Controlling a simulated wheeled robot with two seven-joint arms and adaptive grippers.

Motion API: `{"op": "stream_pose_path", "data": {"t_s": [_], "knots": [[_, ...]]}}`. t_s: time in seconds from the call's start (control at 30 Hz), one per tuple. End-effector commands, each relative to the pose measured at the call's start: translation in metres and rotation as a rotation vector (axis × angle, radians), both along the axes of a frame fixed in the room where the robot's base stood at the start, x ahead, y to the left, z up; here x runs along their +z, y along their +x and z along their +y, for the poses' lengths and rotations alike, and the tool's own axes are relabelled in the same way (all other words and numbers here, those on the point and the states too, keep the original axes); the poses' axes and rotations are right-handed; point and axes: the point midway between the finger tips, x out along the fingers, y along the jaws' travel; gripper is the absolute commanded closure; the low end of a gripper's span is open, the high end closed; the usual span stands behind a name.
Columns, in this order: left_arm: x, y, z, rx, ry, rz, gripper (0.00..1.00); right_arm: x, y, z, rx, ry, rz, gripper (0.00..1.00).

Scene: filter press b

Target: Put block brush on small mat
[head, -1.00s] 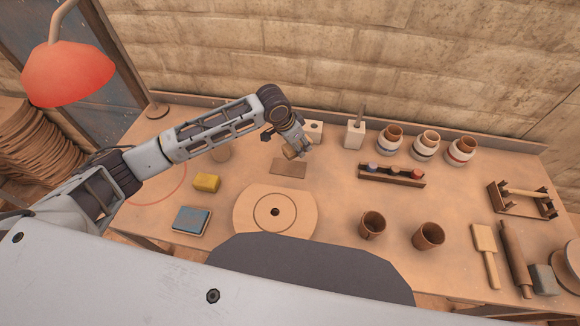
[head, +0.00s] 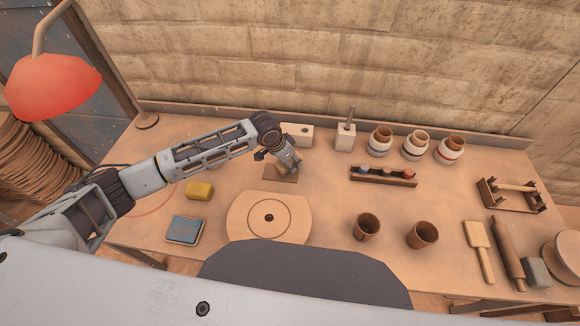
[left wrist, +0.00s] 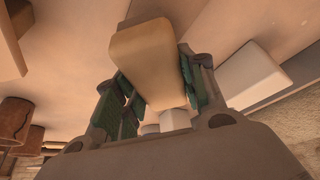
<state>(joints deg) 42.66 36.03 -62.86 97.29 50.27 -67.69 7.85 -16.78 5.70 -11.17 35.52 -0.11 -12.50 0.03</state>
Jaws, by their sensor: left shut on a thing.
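The small mat (head: 271,174) is a thin brown rectangle lying on the table, behind the round disc. My left gripper (head: 287,166) is over the mat's right part, pointing down. In the left wrist view the gripper (left wrist: 152,95) is shut on the block brush (left wrist: 148,55), a pale tan wooden block with rounded corners. In the head view the brush is mostly hidden by the gripper and looks low over the mat. I cannot tell whether it touches the mat. My right gripper is not in view.
A round wooden disc (head: 268,230) lies in front of the mat. A yellow block (head: 199,190) and a blue-topped box (head: 185,229) are at left. A white holed block (head: 300,133) stands behind the gripper. A dark rack (head: 383,176) is to the right.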

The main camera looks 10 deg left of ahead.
Motion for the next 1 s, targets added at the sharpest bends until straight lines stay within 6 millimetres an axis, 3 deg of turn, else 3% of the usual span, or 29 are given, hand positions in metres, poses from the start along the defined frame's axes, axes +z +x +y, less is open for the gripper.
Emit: {"op": "stream_pose_path", "data": {"t_s": [0.4, 0.87, 0.9, 1.0], "knots": [[-0.035, 0.0, 0.0, -0.001, 0.0, 0.0, 0.89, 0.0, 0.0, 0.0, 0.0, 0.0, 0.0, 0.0], [-0.039, 0.0, 0.0, -0.001, 0.001, 0.0, 0.89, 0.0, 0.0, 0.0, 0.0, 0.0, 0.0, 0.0], [-0.039, 0.0, 0.0, -0.001, 0.001, 0.0, 0.55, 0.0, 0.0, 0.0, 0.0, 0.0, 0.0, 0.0], [-0.039, -0.001, 0.0, -0.001, 0.001, 0.0, 0.42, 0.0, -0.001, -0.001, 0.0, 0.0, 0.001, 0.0]]}}
